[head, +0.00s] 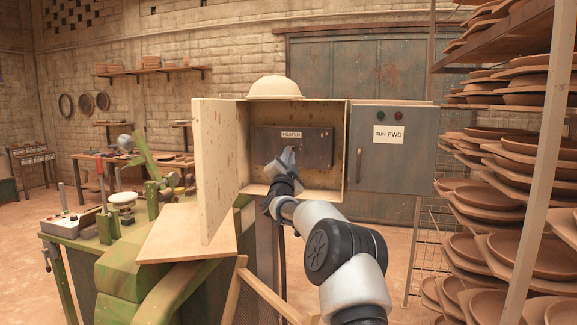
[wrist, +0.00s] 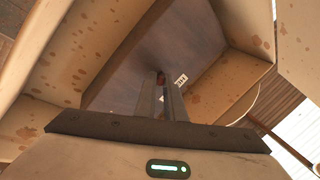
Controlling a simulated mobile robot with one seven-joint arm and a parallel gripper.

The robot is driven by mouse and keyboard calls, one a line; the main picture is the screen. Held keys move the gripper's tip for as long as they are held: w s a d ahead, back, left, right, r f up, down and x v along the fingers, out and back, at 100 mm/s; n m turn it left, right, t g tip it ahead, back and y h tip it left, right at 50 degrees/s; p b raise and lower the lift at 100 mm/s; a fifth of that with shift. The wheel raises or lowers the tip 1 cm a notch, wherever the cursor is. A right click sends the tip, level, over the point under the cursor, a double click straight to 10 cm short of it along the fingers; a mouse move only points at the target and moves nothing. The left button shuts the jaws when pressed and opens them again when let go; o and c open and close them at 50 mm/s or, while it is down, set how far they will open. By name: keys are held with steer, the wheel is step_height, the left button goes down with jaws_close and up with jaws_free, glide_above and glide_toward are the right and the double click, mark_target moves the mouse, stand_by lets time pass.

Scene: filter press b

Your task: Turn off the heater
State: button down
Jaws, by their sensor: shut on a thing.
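The heater panel (head: 320,146) is a dark grey plate labelled HEATER, inside an open cream cabinet (head: 219,150). It fills the middle of the wrist view as a grey surface (wrist: 120,65). My gripper (head: 283,156) reaches into the cabinet and points at the panel, below the HEATER label (head: 291,134). In the wrist view the fingers (wrist: 165,90) are close together, shut on a small reddish-brown part, the heater switch (wrist: 160,76), at the panel. The fingers hide most of it, so its position cannot be read. A small white label (wrist: 181,79) is beside the fingertips.
The cabinet door hangs open at left. A grey box (head: 390,165) labelled RUN FWD, with red and green lamps, is at right. A bowl-shaped hat (head: 274,88) sits on top. Racks of clay plates (head: 520,205) stand at right; a green machine (head: 135,265) is at left.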

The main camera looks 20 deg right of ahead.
steer(key=c, duration=1.8)
jaws_free()
steer(key=shift+c, duration=0.2)
steer(key=shift+s, duration=0.1)
steer(key=b+v, duration=0.3)
steer(key=v, duration=1.4)
steer(key=shift+a, duration=0.1)
